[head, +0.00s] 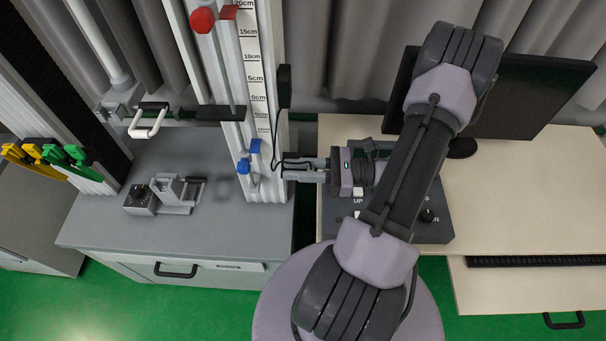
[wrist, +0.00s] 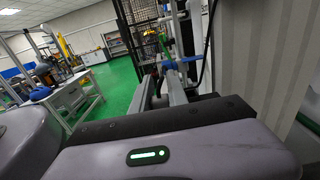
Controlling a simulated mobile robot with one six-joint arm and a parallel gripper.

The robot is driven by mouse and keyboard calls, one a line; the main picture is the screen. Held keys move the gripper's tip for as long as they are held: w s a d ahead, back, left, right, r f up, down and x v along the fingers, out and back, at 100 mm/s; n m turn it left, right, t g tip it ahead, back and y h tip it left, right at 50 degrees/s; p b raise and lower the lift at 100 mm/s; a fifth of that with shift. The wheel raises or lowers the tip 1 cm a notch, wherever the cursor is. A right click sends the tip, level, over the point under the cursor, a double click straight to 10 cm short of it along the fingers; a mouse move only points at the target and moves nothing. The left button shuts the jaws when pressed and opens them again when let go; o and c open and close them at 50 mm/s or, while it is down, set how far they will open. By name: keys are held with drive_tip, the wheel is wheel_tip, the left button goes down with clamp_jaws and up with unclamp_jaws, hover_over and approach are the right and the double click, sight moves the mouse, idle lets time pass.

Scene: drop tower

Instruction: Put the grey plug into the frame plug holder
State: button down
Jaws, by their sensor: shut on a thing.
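My gripper (head: 287,167) points left, with its fingertips close to the right side of the tower's upright frame (head: 263,110). Its fingers are shut on a small grey piece, which looks like the grey plug (wrist: 170,66); the fingers hide most of it. A thin dark cable (head: 277,130) runs down beside the frame to the fingertips. In the wrist view both fingers reach forward toward the frame's blue and green parts. I cannot clearly make out the frame plug holder, nor whether the plug touches the frame.
Blue knobs (head: 243,167) and a red knob (head: 202,20) sit on the frame. A dark control box (head: 433,226) stands under my arm on the right desk (head: 510,190). A small dial device (head: 140,199) stands on the grey bench (head: 110,230). Yellow and green clips hang far left.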

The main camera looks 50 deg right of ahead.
drive_tip(key=w+r+p, duration=0.4)
drive_tip(key=w+r, duration=0.2)
drive_tip(key=shift+f+b, duration=2.35)
drive_tip(key=shift+f, duration=0.5)
drive_tip(key=shift+f, duration=0.25)
drive_tip(key=c, duration=1.2)
unclamp_jaws()
drive_tip(key=shift+s, duration=0.1)
drive_tip(key=p+v, duration=0.2)
drive_tip(key=v, duration=1.5)
drive_tip(key=shift+d, duration=0.2)
